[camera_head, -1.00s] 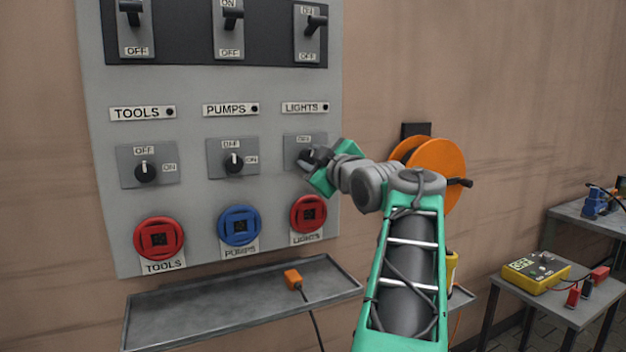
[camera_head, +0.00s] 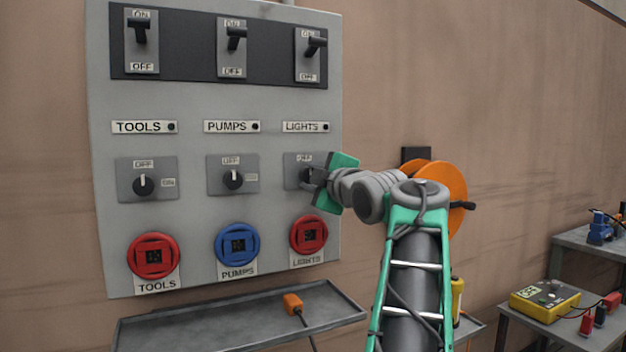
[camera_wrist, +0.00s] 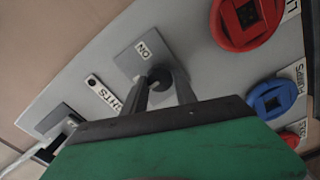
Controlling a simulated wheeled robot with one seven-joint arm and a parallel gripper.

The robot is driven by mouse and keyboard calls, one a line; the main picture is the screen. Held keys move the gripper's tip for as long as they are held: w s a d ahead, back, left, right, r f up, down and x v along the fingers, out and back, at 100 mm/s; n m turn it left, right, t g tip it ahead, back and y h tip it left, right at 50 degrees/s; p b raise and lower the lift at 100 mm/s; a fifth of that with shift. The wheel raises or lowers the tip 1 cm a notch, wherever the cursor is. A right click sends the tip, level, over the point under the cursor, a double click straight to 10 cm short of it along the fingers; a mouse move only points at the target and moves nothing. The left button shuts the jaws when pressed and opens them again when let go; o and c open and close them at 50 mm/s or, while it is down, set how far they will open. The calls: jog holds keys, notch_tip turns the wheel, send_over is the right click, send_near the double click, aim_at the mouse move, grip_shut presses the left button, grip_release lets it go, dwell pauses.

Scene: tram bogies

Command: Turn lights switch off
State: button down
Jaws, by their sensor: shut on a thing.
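The lights rotary switch is a dark knob (camera_wrist: 160,78) on a grey plate (camera_head: 293,163), under the LIGHTS label (camera_head: 305,127) on the wall panel. My gripper (camera_head: 311,176) reaches it from the right. It is shut on the knob, with one dark finger on each side in the wrist view (camera_wrist: 163,93). The plate's top label shows in the head view, and an ON label (camera_wrist: 145,50) shows in the wrist view. The knob's pointer is hidden by my fingers, so its setting cannot be told. A small dark indicator (camera_head: 326,127) sits beside the LIGHTS label.
The tools knob (camera_head: 143,184) and pumps knob (camera_head: 233,180) are to the left. Lever switches (camera_head: 316,43) are above; red and blue sockets (camera_head: 238,244) are below. A tray (camera_head: 200,328) juts out under the panel. An orange reel (camera_head: 440,190) hangs close behind my arm.

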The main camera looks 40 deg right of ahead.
jog(key=c, duration=1)
grip_release()
jog(key=shift+s, duration=0.1)
jog(key=v, duration=0.7)
jog(key=shift+s, duration=0.3)
jog(key=shift+a, duration=0.15)
